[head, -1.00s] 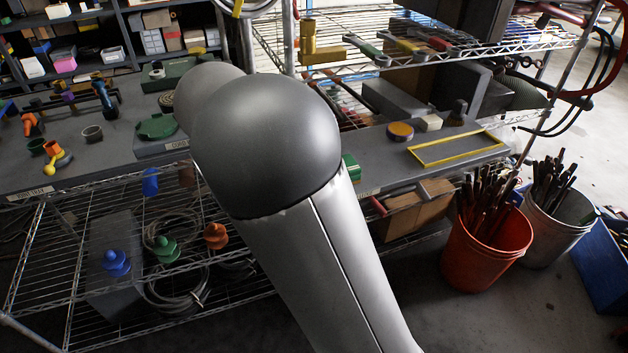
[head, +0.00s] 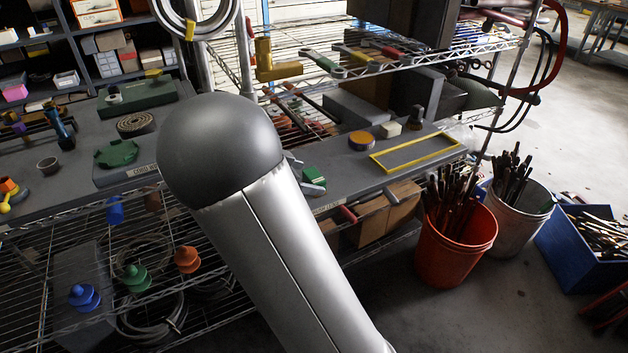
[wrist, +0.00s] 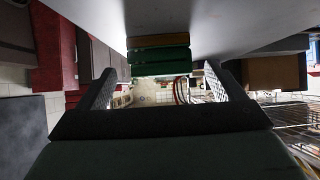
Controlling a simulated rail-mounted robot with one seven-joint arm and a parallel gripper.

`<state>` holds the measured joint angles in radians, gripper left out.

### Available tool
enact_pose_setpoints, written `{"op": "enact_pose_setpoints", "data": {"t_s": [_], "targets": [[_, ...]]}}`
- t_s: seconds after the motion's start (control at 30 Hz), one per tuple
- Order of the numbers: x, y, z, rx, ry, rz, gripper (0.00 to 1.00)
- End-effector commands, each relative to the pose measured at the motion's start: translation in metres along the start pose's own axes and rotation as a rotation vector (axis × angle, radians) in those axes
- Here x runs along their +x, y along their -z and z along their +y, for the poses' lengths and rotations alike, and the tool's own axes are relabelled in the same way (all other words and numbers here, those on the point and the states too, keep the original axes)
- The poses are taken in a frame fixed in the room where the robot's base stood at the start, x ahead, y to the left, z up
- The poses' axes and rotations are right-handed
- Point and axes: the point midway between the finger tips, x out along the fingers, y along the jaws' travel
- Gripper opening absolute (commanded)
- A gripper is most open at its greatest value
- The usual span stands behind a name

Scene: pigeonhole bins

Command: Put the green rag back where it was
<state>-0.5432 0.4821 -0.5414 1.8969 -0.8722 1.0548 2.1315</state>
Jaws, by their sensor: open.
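A crumpled flat green piece (head: 118,153), which looks like the green rag, lies on a grey raised box on the left shelf in the head view. A small green stack with a pale part (head: 313,178) sits at the front edge of the shelf right of my arm. In the wrist view my gripper (wrist: 159,70) is open, its two dark fingers wide apart. A layered green block with a brown-orange layer (wrist: 160,55) shows ahead between the fingertips; no finger visibly touches it. I cannot tell whether it is that stack. The head view hides my gripper behind my arm.
A yellow rectangular outline (head: 418,152) marks an empty patch on the right shelf. An orange-yellow round tin (head: 361,141) and a white block (head: 390,130) stand left of it. A red bucket of tools (head: 455,250) stands on the floor. A grey surface (wrist: 215,15) fills the wrist view's top.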

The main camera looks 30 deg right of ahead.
Motion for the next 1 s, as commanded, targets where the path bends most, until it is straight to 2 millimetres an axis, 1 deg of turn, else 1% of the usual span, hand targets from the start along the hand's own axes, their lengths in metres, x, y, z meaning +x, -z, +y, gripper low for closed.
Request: {"op": "enact_pose_setpoints", "data": {"t_s": [0.03,0.1,0.2,0.3,0.47,0.5,0.57,0.6,0.67,0.73,0.77,1.0], "targets": [[0.009,0.003,0.001,0.000,-0.006,0.002,0.89],[0.020,0.002,0.001,-0.001,-0.006,0.002,0.89],[0.030,0.002,0.000,0.000,-0.004,0.001,0.89],[0.035,0.001,0.000,0.000,-0.001,0.001,0.89],[0.035,0.001,0.000,0.000,0.000,0.000,0.89],[0.035,0.001,0.000,0.000,0.000,0.000,0.86],[0.035,0.001,0.000,0.000,-0.001,0.000,0.70],[0.035,0.001,0.000,0.000,-0.001,0.000,0.58],[0.035,0.001,0.000,0.000,-0.001,0.000,0.42],[0.035,0.001,0.000,0.000,-0.001,0.000,0.42],[0.035,0.001,0.000,0.000,-0.001,0.000,0.38],[0.034,0.002,0.000,0.001,0.000,0.000,0.38]]}}
